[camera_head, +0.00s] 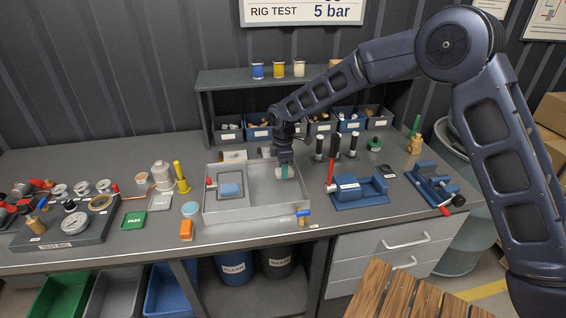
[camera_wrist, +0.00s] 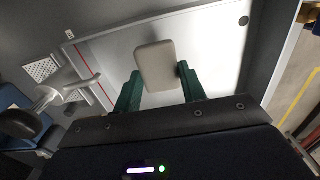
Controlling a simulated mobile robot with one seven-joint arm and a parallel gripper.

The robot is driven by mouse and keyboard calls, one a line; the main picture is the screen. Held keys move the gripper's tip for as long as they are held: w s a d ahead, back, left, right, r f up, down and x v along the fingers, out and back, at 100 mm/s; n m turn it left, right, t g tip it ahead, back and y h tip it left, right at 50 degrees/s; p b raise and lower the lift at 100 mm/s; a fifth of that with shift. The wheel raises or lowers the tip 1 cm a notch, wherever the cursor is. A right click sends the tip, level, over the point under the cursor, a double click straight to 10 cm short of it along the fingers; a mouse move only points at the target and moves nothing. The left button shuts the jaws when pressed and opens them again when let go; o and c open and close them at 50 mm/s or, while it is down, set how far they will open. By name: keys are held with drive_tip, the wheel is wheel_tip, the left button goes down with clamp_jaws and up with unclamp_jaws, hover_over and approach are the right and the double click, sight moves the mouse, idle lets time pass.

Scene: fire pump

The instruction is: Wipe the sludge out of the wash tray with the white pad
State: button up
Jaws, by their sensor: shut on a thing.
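The wash tray (camera_head: 255,207) is a shallow grey metal tray in the middle of the bench. My gripper (camera_head: 284,171) is over the right rear part of the tray, pointing down. In the wrist view, its green fingers are shut on the white pad (camera_wrist: 155,63), an off-white rounded block between the tips. The pad is over the pale tray floor (camera_wrist: 213,45); I cannot tell whether it touches it. No sludge can be made out on the visible floor; the pad and fingers hide part of it. A dark round spot (camera_wrist: 244,21) shows near one tray corner.
Inside the tray's left part is a framed section with a blue block (camera_head: 231,189). A blue-handled valve (camera_head: 303,215) sits at the tray's front right corner. A blue vise (camera_head: 357,190) and black-topped posts (camera_head: 334,147) stand to the right.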

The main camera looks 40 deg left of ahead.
sight(272, 184)
wheel_tip(272, 184, down, 4)
drive_tip(key=shift+r, duration=0.25)
drive_tip(key=shift+s+a+f, duration=0.1)
drive_tip(key=shift+s+a, duration=1.35)
drive_tip(key=shift+a, duration=0.05)
drive_tip(key=shift+w+d, duration=1.55)
drive_tip(key=shift+s+r, duration=0.1)
drive_tip(key=shift+r, duration=3.9)
